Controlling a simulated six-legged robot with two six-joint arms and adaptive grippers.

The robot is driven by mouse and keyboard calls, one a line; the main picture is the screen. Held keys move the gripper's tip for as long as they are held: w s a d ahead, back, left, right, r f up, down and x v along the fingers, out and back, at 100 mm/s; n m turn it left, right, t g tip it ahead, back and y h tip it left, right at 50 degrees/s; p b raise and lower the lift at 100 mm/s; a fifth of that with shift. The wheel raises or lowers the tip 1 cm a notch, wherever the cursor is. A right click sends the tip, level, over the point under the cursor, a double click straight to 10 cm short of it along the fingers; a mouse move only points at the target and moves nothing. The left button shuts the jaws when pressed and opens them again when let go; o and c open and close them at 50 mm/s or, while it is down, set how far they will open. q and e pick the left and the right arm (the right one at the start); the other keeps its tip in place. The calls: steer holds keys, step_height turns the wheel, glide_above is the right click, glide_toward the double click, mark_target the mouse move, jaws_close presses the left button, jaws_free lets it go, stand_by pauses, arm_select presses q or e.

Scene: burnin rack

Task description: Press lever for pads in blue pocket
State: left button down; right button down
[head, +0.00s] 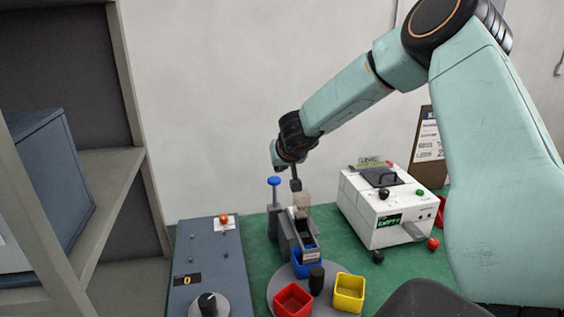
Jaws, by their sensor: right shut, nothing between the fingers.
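A grey dispenser (283,236) stands on the green mat with a translucent tan block (302,201) at its top. A blue-capped lever (273,181) rises on a thin post at its left. The blue pocket (307,268) sits on a round grey turntable (276,288) under the dispenser's front end. Its contents cannot be made out. My right gripper (295,184) is shut and empty, pointing down just right of the lever's blue cap, apparently above the dispenser. Whether it touches anything is unclear. My left gripper is not in view.
The turntable also carries a red pocket (293,300), a yellow pocket (349,292) and a black knob (316,280). A white tester (374,212) with a green display stands right. A blue-grey panel (206,255) lies left, beside a shelf (103,180).

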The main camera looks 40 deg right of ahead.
steer(key=shift+s+r, duration=0.4)
steer(key=shift+r, duration=0.05)
steer(key=shift+a, duration=0.2)
steer(key=shift+d, duration=0.1)
stand_by(0.5)
stand_by(0.3)
